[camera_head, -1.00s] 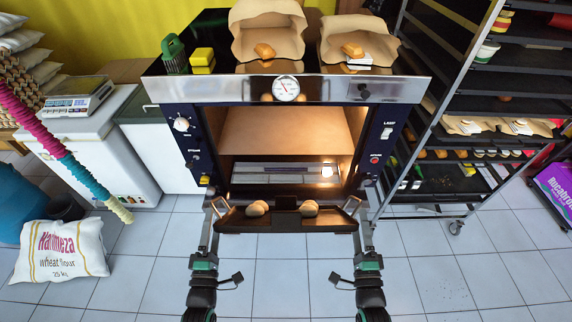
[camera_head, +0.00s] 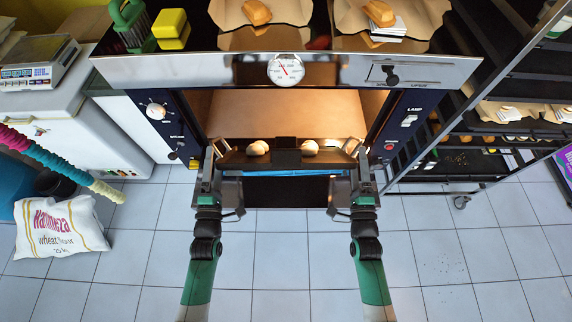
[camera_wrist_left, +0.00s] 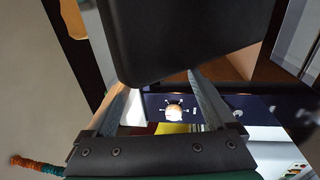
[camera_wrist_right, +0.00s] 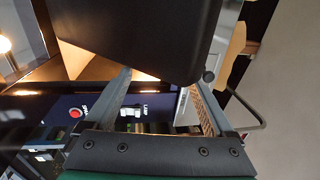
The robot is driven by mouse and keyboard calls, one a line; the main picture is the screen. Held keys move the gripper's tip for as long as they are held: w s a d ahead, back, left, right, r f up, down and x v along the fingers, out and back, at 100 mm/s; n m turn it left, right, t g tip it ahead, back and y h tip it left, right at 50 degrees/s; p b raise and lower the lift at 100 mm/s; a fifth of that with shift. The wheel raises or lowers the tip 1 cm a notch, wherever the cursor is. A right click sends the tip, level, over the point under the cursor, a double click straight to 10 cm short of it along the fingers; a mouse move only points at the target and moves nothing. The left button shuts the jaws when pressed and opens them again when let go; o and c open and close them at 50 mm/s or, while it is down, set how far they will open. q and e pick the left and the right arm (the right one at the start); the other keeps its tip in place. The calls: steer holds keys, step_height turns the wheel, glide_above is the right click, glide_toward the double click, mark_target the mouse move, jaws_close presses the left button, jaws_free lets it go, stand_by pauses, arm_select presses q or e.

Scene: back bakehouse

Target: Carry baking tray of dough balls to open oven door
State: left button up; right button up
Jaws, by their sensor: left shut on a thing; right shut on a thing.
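The dark baking tray (camera_head: 232,162) is held level between my two grippers at the mouth of the oven (camera_head: 284,112). Two dough balls (camera_head: 258,148) (camera_head: 310,148) show on it, apart from each other. My left gripper (camera_head: 216,150) is shut on the tray's left end, and my right gripper (camera_head: 354,150) is shut on its right end. The tray's dark underside and corner fill the top of the left wrist view (camera_wrist_left: 185,35) and the right wrist view (camera_wrist_right: 140,35). The tray hides the lower part of the oven opening.
Buns on paper lie on the oven top. A rolling rack (camera_head: 470,120) stands close on the right. A flour sack (camera_head: 58,227) lies on the floor at left.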

arm_select(q)
steer(key=shift+s+d+h, duration=0.1)
steer(key=shift+d+h, duration=0.3)
steer(key=shift+d, duration=0.1)
arm_select(e)
steer(key=shift+s+a, duration=0.1)
steer(key=shift+a, duration=0.4)
arm_select(q)
steer(key=shift+a, duration=1.1)
steer(key=o, duration=0.4)
arm_select(e)
steer(key=shift+d, duration=1.15)
steer(key=o, duration=0.4)
arm_select(q)
steer(key=shift+f, duration=0.1)
